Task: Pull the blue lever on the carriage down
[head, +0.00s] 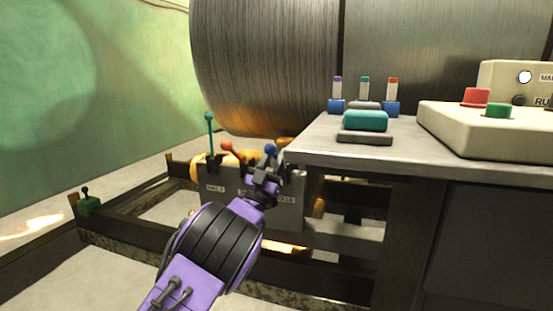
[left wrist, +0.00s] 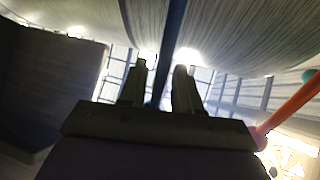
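The blue lever (head: 270,149) stands at the right end of a row of levers on the grey carriage box (head: 225,190); its knob shows just above my left gripper (head: 265,174). In the left wrist view the blue lever's shaft (left wrist: 172,35) runs between the two fingers of my left gripper (left wrist: 160,82). Gaps show on both sides of the shaft, so the fingers look open around it. The lower part of the lever is hidden by the gripper in the head view. My right gripper is not in view.
An orange lever (head: 228,147) and a teal lever (head: 210,120) stand left of the blue one; the orange lever (left wrist: 290,106) passes close to the gripper's right side. A grey table (head: 310,150) with a button box (head: 445,130) is at right. A large drum (head: 265,60) is behind.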

